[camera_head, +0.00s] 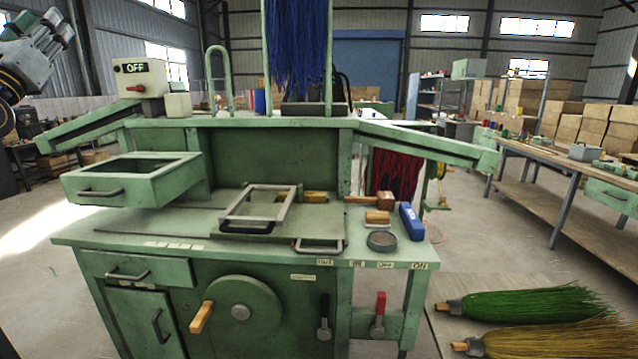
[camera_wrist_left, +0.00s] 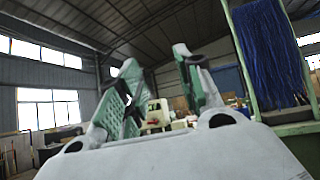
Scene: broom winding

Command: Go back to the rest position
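My left gripper (camera_head: 48,26) is raised at the top left of the head view, up and left of the green machine (camera_head: 270,150), touching nothing. In the left wrist view, the two green-padded fingers of this gripper (camera_wrist_left: 155,62) stand apart with nothing between them. The machine's control box (camera_head: 140,80), with its "OFF" label and red lever, is right of the gripper and apart from it. It also shows behind the fingers in the left wrist view (camera_wrist_left: 155,113). My right gripper is not visible.
Blue bristles (camera_head: 297,45) hang at the machine's top. An open drawer (camera_head: 130,185) juts out at its left. A metal frame (camera_head: 258,208), a wooden block (camera_head: 377,217) and a blue item (camera_head: 411,221) lie on its worktop. Green bristles (camera_head: 530,303) lie at the lower right.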

